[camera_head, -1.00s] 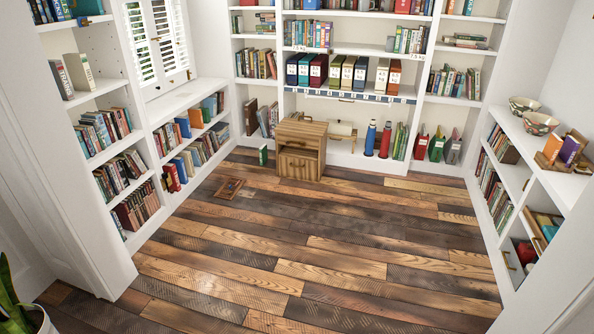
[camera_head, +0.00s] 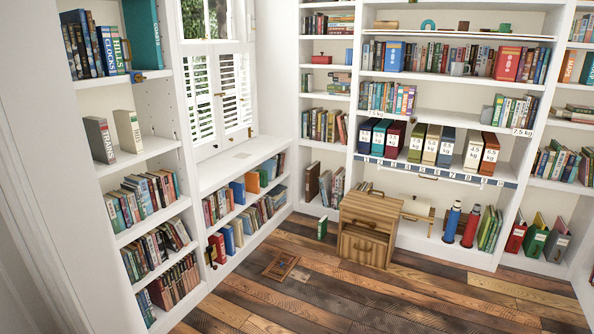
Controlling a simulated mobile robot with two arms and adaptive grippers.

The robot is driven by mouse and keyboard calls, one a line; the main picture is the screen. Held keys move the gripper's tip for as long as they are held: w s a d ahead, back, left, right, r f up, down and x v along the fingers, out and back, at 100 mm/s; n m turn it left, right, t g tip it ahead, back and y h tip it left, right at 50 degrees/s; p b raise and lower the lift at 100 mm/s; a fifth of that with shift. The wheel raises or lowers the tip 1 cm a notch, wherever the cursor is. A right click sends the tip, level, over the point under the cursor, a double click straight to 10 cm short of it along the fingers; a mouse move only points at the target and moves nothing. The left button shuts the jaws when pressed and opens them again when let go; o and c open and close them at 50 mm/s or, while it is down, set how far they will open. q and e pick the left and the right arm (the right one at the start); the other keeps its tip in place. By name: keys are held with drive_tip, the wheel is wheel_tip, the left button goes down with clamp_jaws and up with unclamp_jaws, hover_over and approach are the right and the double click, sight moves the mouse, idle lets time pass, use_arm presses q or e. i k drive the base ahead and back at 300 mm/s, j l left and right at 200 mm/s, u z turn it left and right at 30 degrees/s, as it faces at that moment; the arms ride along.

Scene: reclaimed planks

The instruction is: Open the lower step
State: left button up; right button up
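A small wooden step cabinet (camera_head: 368,229) stands on the plank floor against the back shelves, a little right of the middle. It has a handle on its top and handles on its front. Its lower front panel (camera_head: 364,247) looks closed, though it is small in the view. Which part is the lower step I cannot tell for certain. Neither of my grippers shows in the head view.
A framed wooden piece (camera_head: 281,265) lies flat on the floor left of the cabinet, and a green book (camera_head: 322,228) stands near it. White bookshelves line the left and back. The floor in front is clear.

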sight(361, 244)
drive_tip(key=i, duration=2.35)
